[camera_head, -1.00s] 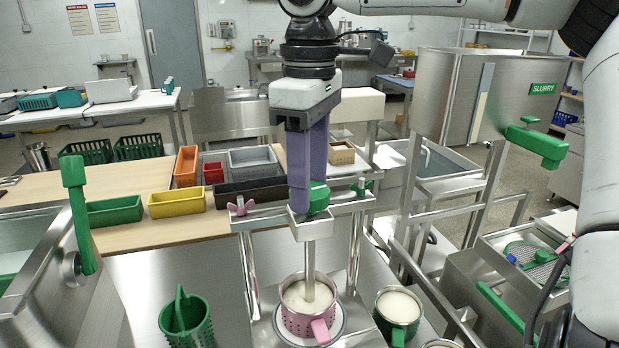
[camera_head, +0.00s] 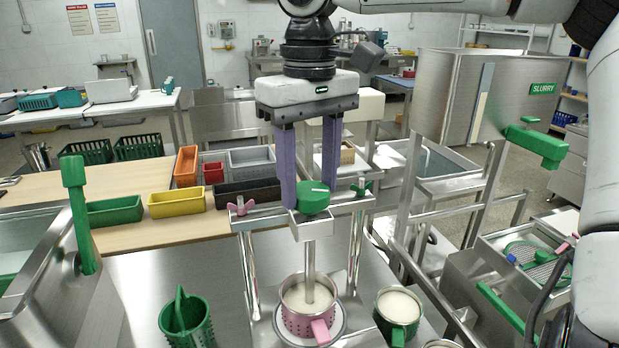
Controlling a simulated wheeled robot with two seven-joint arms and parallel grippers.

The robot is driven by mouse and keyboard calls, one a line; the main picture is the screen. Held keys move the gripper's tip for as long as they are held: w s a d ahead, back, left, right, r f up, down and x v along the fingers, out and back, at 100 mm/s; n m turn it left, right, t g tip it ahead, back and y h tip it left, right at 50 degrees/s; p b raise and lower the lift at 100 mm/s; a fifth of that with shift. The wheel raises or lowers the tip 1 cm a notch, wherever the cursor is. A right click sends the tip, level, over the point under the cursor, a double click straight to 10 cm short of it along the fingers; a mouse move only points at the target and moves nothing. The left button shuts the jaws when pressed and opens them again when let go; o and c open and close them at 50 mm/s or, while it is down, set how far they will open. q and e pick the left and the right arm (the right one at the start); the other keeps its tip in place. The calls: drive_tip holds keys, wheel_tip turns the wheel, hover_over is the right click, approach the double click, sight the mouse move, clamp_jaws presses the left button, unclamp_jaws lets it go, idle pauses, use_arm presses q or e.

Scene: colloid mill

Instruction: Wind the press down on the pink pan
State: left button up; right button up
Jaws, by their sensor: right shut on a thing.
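The pink pan (camera_head: 308,316) is perforated, with a pink handle, and stands on a round plate under the press, with pale contents inside. The press (camera_head: 309,224) is a metal frame with two posts and a crossbar; its screw shaft (camera_head: 311,262) reaches down into the pan. A green knob (camera_head: 313,196) with a white mark tops the screw. My right gripper (camera_head: 308,200) points down from above, with one purple finger on either side of the knob, shut on it. My left gripper does not show.
A pink wing knob (camera_head: 242,206) and a green one (camera_head: 361,187) sit on the crossbar ends. A green pan (camera_head: 397,315) stands right of the pink pan, and a green basket (camera_head: 187,320) stands left. Coloured bins, such as the yellow bin (camera_head: 176,204), line the wooden table behind.

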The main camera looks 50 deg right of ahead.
sight(310, 190)
idle(0.3)
drive_tip(key=o, duration=1)
drive_tip(key=shift+o, duration=0.2)
wheel_tip(310, 190, up, 10)
drive_tip(key=shift+r, duration=0.2)
